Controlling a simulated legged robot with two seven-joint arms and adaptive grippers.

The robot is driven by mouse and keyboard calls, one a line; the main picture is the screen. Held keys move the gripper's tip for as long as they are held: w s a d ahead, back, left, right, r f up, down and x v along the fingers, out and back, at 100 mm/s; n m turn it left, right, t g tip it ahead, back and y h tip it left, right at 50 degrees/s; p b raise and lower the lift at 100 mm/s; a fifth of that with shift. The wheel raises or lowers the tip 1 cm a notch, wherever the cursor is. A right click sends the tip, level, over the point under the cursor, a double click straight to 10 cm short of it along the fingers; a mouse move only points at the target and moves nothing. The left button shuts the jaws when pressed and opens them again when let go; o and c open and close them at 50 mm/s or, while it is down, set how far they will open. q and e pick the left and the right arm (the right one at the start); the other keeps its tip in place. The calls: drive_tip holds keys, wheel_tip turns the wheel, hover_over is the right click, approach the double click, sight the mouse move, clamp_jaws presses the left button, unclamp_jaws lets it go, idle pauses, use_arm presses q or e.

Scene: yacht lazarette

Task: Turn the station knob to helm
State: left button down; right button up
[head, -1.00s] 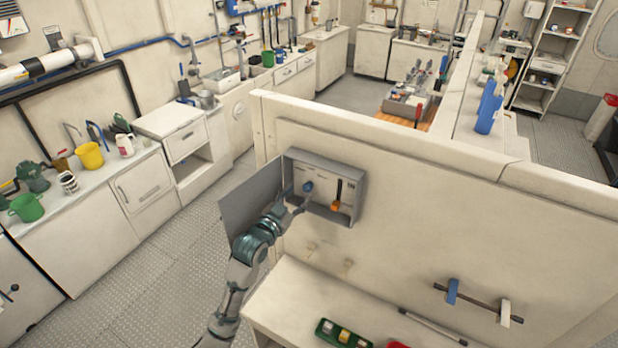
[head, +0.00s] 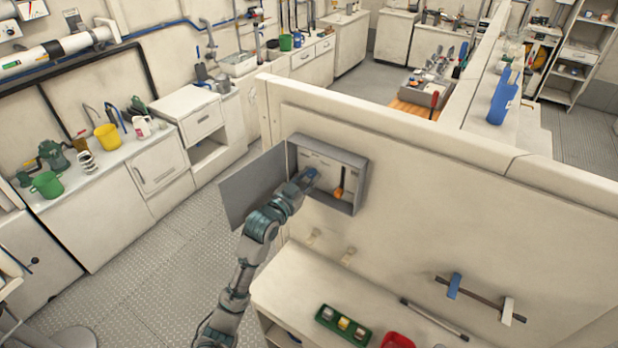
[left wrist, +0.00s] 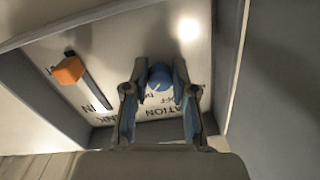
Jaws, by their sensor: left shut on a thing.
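The station knob (left wrist: 160,80) is a round blue knob with a pale pointer line, on the back panel of an open grey wall box (head: 357,191). In the left wrist view it sits between the two fingers of my left gripper (left wrist: 160,95), which is shut on it. In the head view my left gripper (head: 308,178) reaches into the box and covers most of the knob. My right gripper is not in view.
An orange-handled slider (left wrist: 69,70) in a dark slot is beside the knob. The box's grey door (head: 252,187) hangs open to the left, close to my left arm. Below is a bench (head: 285,285) with a green tray (head: 320,316) and a red bin (head: 397,341).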

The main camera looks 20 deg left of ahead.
use_arm(q)
drive_tip(key=shift+d+r, duration=0.1)
drive_tip(key=shift+r, duration=0.2)
drive_tip(key=shift+a, duration=0.25)
drive_tip(key=shift+d, duration=0.1)
drive_tip(key=shift+n, duration=0.4)
drive_tip(key=n, duration=0.2)
drive_tip(key=shift+d+n, duration=0.1)
drive_tip(key=shift+n, duration=0.3)
drive_tip(key=n, duration=0.4)
drive_tip(key=shift+n, duration=0.3)
drive_tip(key=n, duration=0.5)
drive_tip(key=shift+d, duration=0.1)
drive_tip(key=n, duration=0.4)
drive_tip(key=shift+f, duration=0.1)
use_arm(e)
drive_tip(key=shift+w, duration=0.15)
use_arm(q)
drive_tip(key=shift+n, duration=0.5)
